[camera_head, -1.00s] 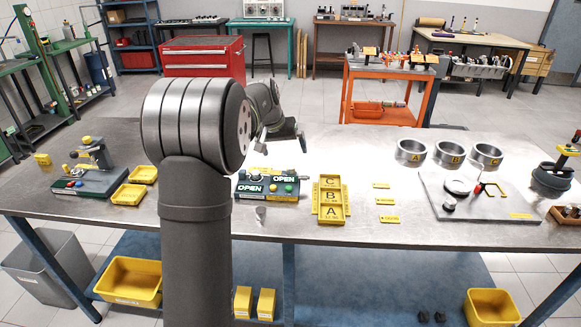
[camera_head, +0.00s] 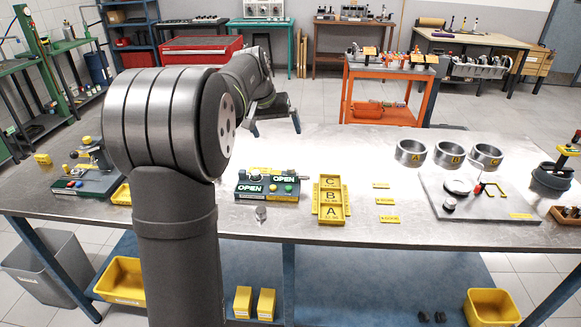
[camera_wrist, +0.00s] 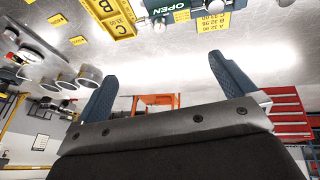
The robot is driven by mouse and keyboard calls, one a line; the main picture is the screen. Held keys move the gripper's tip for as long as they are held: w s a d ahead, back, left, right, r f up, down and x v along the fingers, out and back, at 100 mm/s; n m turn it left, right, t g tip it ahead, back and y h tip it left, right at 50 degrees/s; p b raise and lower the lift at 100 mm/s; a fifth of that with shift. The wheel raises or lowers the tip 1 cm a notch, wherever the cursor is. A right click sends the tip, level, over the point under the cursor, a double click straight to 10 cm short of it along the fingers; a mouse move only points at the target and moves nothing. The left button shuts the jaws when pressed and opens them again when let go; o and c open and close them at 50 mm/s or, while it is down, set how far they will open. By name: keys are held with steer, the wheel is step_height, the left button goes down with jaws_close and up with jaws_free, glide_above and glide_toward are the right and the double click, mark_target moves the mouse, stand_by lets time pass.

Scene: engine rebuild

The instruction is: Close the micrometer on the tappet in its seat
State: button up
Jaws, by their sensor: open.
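My gripper (camera_head: 275,125) is open and empty, raised above the far edge of the workbench. Its two blue-grey fingers stand wide apart in the wrist view (camera_wrist: 165,80). A dark box with two OPEN signs (camera_head: 268,186) stands on the bench below and in front of it, with small knobs on top. A small metal cylinder (camera_head: 261,214), perhaps a tappet, stands on the bench in front of the box. I cannot tell whether a tappet sits in a seat.
A yellow tray marked A, B, C (camera_head: 330,212) stands right of the box. Several metal rings (camera_head: 411,154) stand behind the grey plate. Yellow labels (camera_head: 386,202) lie between. Another device (camera_head: 88,182) is at the left. My arm hides part of the left bench.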

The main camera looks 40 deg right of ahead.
mark_target(291, 167)
steer(key=shift+a+r, duration=0.25)
steer(key=shift+r, duration=0.4)
steer(key=shift+s, duration=0.1)
steer(key=c, duration=0.4)
steer(key=shift+s+d+f+m, duration=0.25)
steer(key=shift+f+m, duration=0.15)
steer(key=shift+m, duration=0.7)
steer(key=c, duration=0.7)
steer(key=shift+s+d+f+m, duration=0.1)
steer(key=shift+d+f+m, duration=0.15)
steer(key=shift+m, duration=0.65)
steer(key=shift+c, duration=0.2)
steer(key=shift+t, duration=0.3)
steer(key=x, duration=1.7)
steer(key=shift+a+f, duration=0.15)
steer(key=shift+f, duration=0.1)
steer(key=c, duration=1)
